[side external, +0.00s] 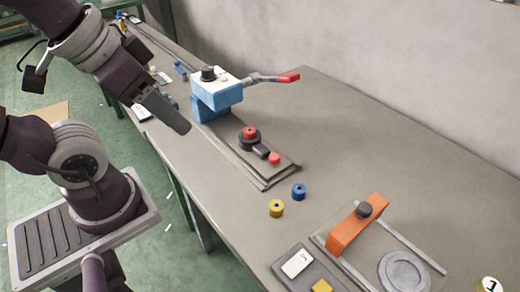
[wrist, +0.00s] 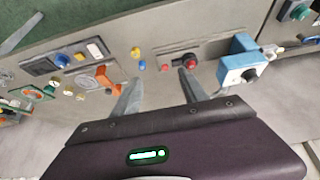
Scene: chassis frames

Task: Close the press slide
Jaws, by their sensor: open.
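A blue press-like block with a white top and black knob (side external: 216,86) stands on the bench at the back, a lever with a red grip (side external: 288,77) reaching right from it. A flat railed plate in front of it carries a black piece with a red top (side external: 250,134) and a red button (side external: 274,158). An orange bridge (side external: 357,225) with a dark knob spans another railed plate with a grey disc (side external: 404,271). I cannot tell which of these is the press slide. My gripper (wrist: 160,92) is open and empty, its fingers apart, above the bench's left edge in the side view.
A yellow cylinder (side external: 276,208) and a blue cylinder (side external: 298,191) stand between the two plates. A grey panel with a white switch (side external: 297,263) lies at the front edge. Small parts lie at the far end. A wall (side external: 400,60) runs behind the bench; bare bench lies right of the lever.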

